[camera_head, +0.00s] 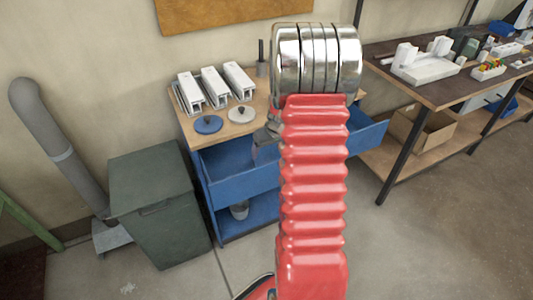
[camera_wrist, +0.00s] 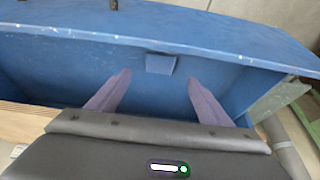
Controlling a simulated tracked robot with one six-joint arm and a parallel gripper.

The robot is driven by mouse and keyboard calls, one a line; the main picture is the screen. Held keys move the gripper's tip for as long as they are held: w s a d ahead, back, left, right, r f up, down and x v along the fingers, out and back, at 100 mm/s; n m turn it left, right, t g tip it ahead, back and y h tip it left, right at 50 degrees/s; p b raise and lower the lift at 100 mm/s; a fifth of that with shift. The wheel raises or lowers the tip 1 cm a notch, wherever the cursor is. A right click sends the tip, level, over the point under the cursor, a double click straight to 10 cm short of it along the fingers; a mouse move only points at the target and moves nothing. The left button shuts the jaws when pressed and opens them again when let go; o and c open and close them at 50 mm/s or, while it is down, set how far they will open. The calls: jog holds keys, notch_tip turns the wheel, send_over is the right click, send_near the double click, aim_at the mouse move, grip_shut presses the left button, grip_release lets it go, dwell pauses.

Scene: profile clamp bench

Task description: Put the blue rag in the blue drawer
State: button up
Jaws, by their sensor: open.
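The blue drawer (camera_head: 228,172) is pulled open from the blue cabinet under the wooden bench top; my red arm hides part of it. In the wrist view the drawer (camera_wrist: 70,68) fills most of the picture. A small, flat-sided blue piece (camera_wrist: 160,64), which looks like the folded blue rag, is inside the drawer by the wall at the top of the picture. I cannot tell whether it touches the floor. My gripper (camera_wrist: 159,77) is open over the drawer, fingers apart, with the blue piece beyond and between the fingertips. Nothing is between the fingers' grip faces.
Several white profile clamps (camera_head: 214,86), a blue disc (camera_head: 208,124) and a white disc (camera_head: 241,114) stand on the bench top. A dark green bin (camera_head: 155,200) is left of the cabinet. A lower blue shelf holds a grey cup (camera_head: 239,210). A workbench (camera_head: 440,92) is right.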

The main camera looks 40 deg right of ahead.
jog(key=shift+s+r, duration=0.15)
jog(key=shift+r, duration=0.25)
jog(key=shift+a, duration=0.1)
dwell(0.4)
jog(key=s+a+r+n+y, duration=0.1)
jog(key=s+a+r+n, duration=0.15)
jog(key=a+r, duration=1.65)
jog(key=s+a+r, duration=0.2)
jog(key=s+a, duration=0.6)
jog(key=s+a+r+t, duration=0.1)
jog(key=s+a+r, duration=0.2)
jog(key=s+a, duration=0.5)
jog(key=shift+s+a+n, duration=0.35)
jog(key=shift+s, duration=0.35)
